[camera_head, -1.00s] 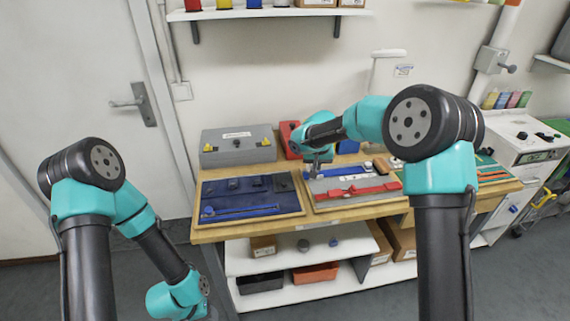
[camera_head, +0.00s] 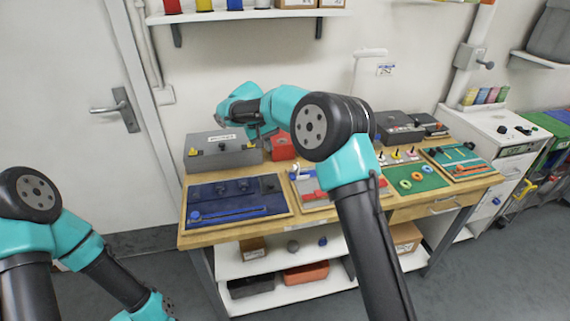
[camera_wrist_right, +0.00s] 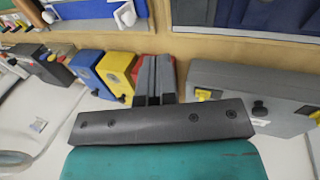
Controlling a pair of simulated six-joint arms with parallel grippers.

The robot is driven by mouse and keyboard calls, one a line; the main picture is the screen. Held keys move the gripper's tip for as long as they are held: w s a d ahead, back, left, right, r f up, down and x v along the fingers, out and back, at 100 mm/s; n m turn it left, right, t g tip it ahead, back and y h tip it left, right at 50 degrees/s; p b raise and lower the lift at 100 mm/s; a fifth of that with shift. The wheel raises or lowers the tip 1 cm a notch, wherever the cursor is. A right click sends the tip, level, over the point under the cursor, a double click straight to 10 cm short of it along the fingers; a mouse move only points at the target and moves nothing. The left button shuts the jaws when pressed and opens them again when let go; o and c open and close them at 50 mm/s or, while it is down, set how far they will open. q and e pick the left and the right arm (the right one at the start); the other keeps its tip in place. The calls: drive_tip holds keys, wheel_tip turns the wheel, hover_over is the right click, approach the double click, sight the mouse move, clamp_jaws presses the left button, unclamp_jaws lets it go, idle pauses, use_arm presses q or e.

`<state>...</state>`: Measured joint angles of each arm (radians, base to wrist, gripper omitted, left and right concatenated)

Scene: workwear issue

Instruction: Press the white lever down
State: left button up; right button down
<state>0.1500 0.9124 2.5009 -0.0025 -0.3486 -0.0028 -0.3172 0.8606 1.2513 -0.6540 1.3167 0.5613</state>
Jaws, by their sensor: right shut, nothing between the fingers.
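My right gripper (camera_head: 264,130) is shut and empty, held above the bench near the front of the grey switch box (camera_head: 222,150). In the right wrist view its closed fingers (camera_wrist_right: 154,75) are in front of a red box, with nothing between them. A small white lever-like part (camera_head: 297,174) is on the grey-and-red panel, partly hidden by my right arm. A white rounded knob (camera_wrist_right: 125,13) shows at the top of the wrist view, apart from the fingers; I cannot tell its exact position. My left arm is at the lower left; its gripper is out of frame.
A dark blue panel (camera_head: 204,192) lies on the left of the bench. A red box (camera_head: 281,148) stands beside the grey box. A green board with coloured rings (camera_head: 418,176) is to the right. In the wrist view, blue (camera_wrist_right: 88,70) and yellow (camera_wrist_right: 117,74) boxes stand close to the fingers.

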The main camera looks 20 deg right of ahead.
drive_tip(key=shift+f, duration=0.1)
approach(296, 170)
drive_tip(key=a+f, duration=0.2)
drive_tip(key=s+a+f, duration=0.1)
drive_tip(key=a+f, duration=0.1)
drive_tip(key=shift+a+f, duration=0.2)
drive_tip(key=d, duration=0.3)
drive_tip(key=shift+w+d+f, duration=0.1)
drive_tip(key=shift+f, duration=0.25)
drive_tip(key=shift+d+f, duration=0.1)
drive_tip(key=shift+d, duration=0.3)
drive_tip(key=shift+d, duration=0.1)
